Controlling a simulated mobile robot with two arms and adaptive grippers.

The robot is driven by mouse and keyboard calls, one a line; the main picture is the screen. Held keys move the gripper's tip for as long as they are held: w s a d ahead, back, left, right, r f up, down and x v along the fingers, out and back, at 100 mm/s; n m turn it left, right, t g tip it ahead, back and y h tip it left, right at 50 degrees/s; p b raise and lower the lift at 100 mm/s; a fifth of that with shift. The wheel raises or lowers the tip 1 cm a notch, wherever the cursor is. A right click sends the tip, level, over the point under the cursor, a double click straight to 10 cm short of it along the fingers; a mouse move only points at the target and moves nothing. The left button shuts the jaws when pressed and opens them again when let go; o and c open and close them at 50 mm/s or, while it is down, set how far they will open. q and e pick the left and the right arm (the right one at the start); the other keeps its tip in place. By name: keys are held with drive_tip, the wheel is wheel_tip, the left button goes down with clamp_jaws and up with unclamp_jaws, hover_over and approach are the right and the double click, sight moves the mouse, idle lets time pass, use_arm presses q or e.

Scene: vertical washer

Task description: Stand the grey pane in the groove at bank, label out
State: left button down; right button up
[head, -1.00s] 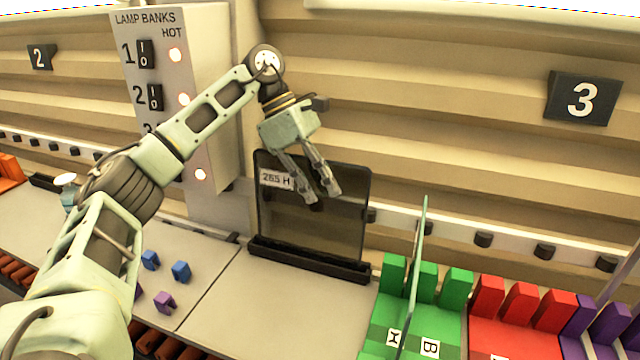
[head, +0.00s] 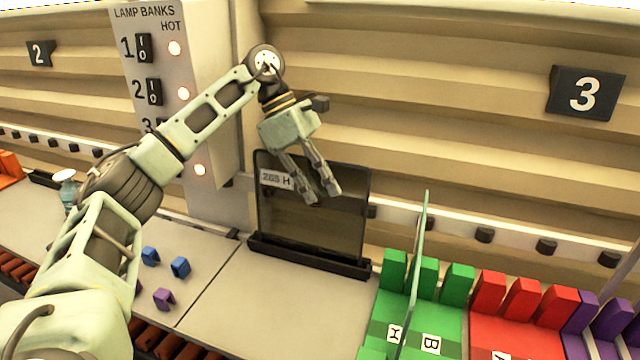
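The grey pane (head: 335,225) is dark and see-through. It stands upright with its lower edge at the black grooved bar (head: 308,258) on the worktop, against the back wall. Its label (head: 270,178), reading "265 H", faces me at the upper left. My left gripper (head: 318,196) is in front of the pane's upper part, fingers pointing down and apart with nothing seen between them. Whether a finger touches the pane I cannot tell. My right gripper is not in view.
Green (head: 394,272), red (head: 487,295) and purple (head: 610,325) slotted racks stand at the right; a greenish pane (head: 416,265) stands in the green one. Small blue (head: 180,267) and purple (head: 163,298) clips lie at the left. The lamp-bank box (head: 175,95) stands behind my arm. The worktop before the bar is clear.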

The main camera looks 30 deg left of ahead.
use_arm(q)
drive_tip(key=shift+f, duration=0.25)
idle(0.7)
drive_tip(key=shift+w, duration=0.2)
idle(0.6)
drive_tip(key=c, duration=1.9)
unclamp_jaws()
drive_tip(key=shift+s, duration=0.1)
drive_tip(key=shift+o, duration=0.2)
drive_tip(key=shift+f, duration=0.2)
wheel_tip(320, 180, up, 10)
drive_tip(key=shift+r, duration=0.1)
